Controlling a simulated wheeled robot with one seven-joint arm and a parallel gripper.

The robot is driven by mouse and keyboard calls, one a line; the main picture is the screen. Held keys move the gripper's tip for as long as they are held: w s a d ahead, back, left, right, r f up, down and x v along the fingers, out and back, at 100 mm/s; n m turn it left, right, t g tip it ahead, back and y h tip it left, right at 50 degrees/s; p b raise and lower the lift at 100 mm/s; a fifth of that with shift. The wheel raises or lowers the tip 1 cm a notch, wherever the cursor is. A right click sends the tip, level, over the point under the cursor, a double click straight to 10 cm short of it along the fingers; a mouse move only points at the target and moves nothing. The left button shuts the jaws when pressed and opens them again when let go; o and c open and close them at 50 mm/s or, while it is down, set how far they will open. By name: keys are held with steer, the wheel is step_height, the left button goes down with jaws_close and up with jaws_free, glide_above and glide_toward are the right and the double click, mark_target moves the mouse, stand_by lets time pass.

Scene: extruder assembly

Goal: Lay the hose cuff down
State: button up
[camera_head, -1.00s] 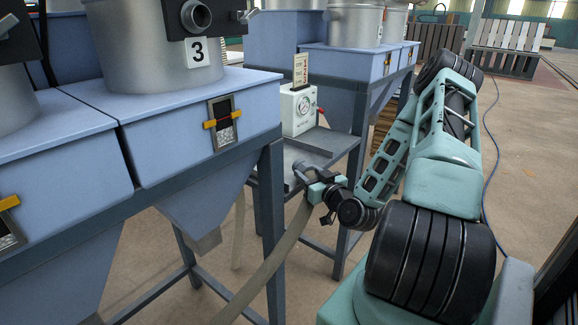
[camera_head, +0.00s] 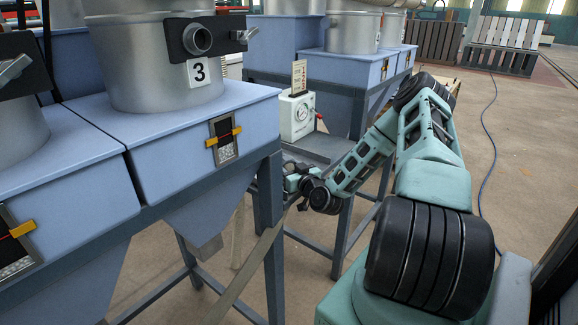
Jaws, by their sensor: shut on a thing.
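My gripper (camera_head: 292,182) is low beside the small grey shelf, just right of the blue bin stand's front leg. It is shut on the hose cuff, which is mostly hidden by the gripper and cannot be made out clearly. The beige hose (camera_head: 240,275) slopes down and left from there, passing by the leg towards the floor.
A grey shelf (camera_head: 325,146) carries a white gauge box (camera_head: 297,117) with a card on top. Hopper 3 (camera_head: 160,60) stands on the blue bin (camera_head: 200,125) at left. A blue cable (camera_head: 484,115) lies on open floor at right.

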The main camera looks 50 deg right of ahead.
steer(key=shift+f, duration=0.1)
steer(key=o, duration=1)
steer(key=b+v, duration=0.4)
steer(key=v, duration=0.8)
